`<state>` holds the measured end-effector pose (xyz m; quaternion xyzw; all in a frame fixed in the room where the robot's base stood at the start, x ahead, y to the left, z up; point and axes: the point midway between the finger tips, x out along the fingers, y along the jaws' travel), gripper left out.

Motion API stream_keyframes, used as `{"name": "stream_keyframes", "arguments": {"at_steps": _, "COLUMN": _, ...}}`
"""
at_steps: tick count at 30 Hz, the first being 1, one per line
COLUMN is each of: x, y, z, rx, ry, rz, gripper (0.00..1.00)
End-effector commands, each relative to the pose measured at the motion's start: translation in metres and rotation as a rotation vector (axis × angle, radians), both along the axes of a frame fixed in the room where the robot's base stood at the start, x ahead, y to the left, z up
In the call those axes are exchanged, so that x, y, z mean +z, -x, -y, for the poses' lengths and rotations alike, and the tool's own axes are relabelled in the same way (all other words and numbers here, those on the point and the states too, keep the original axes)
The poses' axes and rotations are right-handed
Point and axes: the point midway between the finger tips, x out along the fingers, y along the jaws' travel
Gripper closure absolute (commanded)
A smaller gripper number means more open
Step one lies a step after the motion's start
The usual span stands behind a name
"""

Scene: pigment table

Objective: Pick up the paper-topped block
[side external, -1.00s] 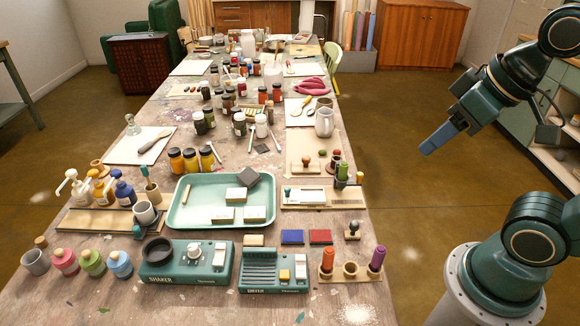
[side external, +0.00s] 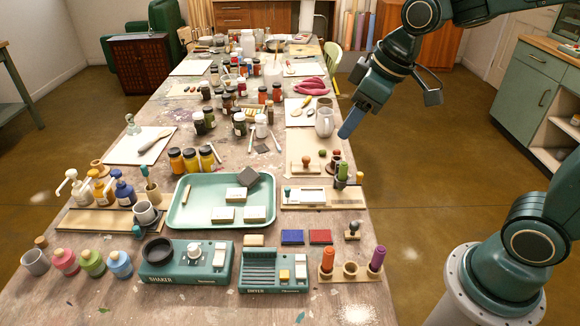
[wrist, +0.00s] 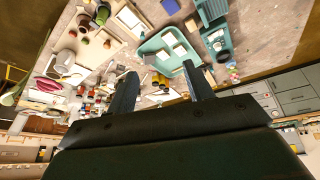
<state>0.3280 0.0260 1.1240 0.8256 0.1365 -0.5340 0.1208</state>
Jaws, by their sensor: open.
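Three blocks with pale, paper-like tops lie in the green tray (side external: 180,217) in the side view: one at the back (side external: 236,194), one front left (side external: 222,214) and one front right (side external: 255,213). I cannot tell which one the task names. A dark grey block (side external: 263,179) leans at the tray's back right corner. My gripper (side external: 346,131) is open and empty, high above the table's right edge, to the right of and well apart from the tray. In the wrist view my gripper's two fingers (wrist: 160,71) stand apart, with the tray (wrist: 148,49) beyond them.
A stamp rack with a pale plate (side external: 306,196) and a green-handled stamp (side external: 343,170) stand right of the tray. A white mug (side external: 324,122) is near my gripper. The shaker (side external: 186,263) and dryer (side external: 273,270) stand in front of the tray; yellow jars (side external: 191,159) stand behind it.

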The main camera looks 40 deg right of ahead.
Motion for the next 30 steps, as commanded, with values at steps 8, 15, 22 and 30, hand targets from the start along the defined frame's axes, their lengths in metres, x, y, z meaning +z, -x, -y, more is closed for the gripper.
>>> {"name": "stream_keyframes", "arguments": {"at_steps": 8, "x": -0.035, "y": -0.056, "z": -0.011, "rx": 0.128, "ry": 0.005, "rz": -0.026, "gripper": 0.48}}
{"name": "stream_keyframes", "arguments": {"at_steps": 15, "x": -0.075, "y": -0.099, "z": -0.021, "rx": 0.234, "ry": 0.000, "rz": -0.039, "gripper": 0.48}}
{"name": "stream_keyframes", "arguments": {"at_steps": 22, "x": -0.120, "y": -0.135, "z": -0.031, "rx": 0.332, "ry": -0.011, "rz": -0.046, "gripper": 0.48}}
{"name": "stream_keyframes", "arguments": {"at_steps": 30, "x": -0.175, "y": -0.164, "z": -0.042, "rx": 0.429, "ry": -0.026, "rz": -0.050, "gripper": 0.48}}
